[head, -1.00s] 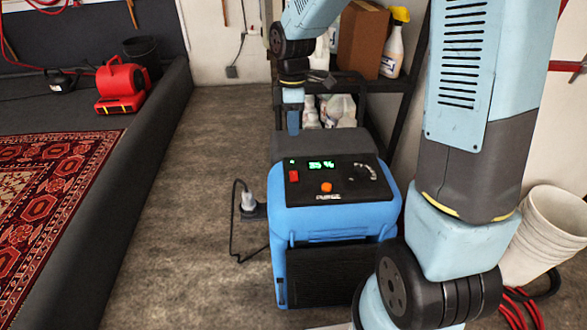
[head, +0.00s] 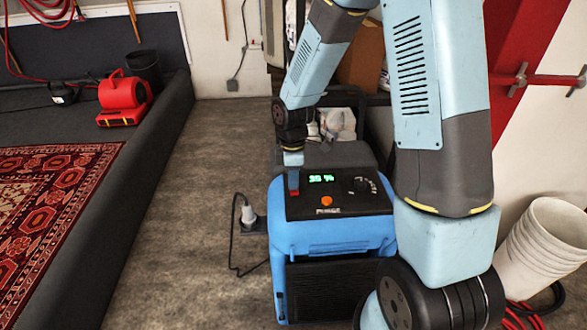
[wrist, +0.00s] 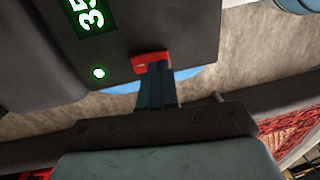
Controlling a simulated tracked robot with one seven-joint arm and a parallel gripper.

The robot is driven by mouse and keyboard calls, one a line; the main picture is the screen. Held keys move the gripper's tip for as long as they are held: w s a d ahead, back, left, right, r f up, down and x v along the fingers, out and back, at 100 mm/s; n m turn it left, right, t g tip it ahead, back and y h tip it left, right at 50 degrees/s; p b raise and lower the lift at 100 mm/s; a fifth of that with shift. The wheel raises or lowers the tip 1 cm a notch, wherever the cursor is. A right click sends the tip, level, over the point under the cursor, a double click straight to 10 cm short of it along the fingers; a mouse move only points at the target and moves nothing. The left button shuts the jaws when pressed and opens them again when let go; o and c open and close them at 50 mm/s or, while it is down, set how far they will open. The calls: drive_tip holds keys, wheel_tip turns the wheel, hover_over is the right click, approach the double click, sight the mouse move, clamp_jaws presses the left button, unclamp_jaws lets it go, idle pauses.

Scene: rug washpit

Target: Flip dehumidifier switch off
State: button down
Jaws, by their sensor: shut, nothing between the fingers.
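The blue dehumidifier (head: 335,222) stands on the floor with a black top panel (head: 345,200). Its green display (head: 321,178) reads about 35 %. A red switch (head: 293,193) sits at the panel's left; it also shows in the wrist view (wrist: 138,65). My gripper (head: 293,181) is shut and empty, pointing down at the switch. In the wrist view the closed fingertips (wrist: 158,68) overlap the switch's edge; I cannot tell whether they press on it. A green light (wrist: 98,73) glows near the switch. Which way the switch is tipped is unclear.
An orange button (head: 326,201) and a dial (head: 358,186) share the panel. A plug and cord (head: 247,213) sit left of the machine. White buckets (head: 545,245) stand at right. A rug (head: 50,205) lies on the left platform; floor between is clear.

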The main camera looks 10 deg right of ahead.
drive_tip(key=shift+s+f, duration=0.1)
drive_tip(key=shift+f, duration=0.45)
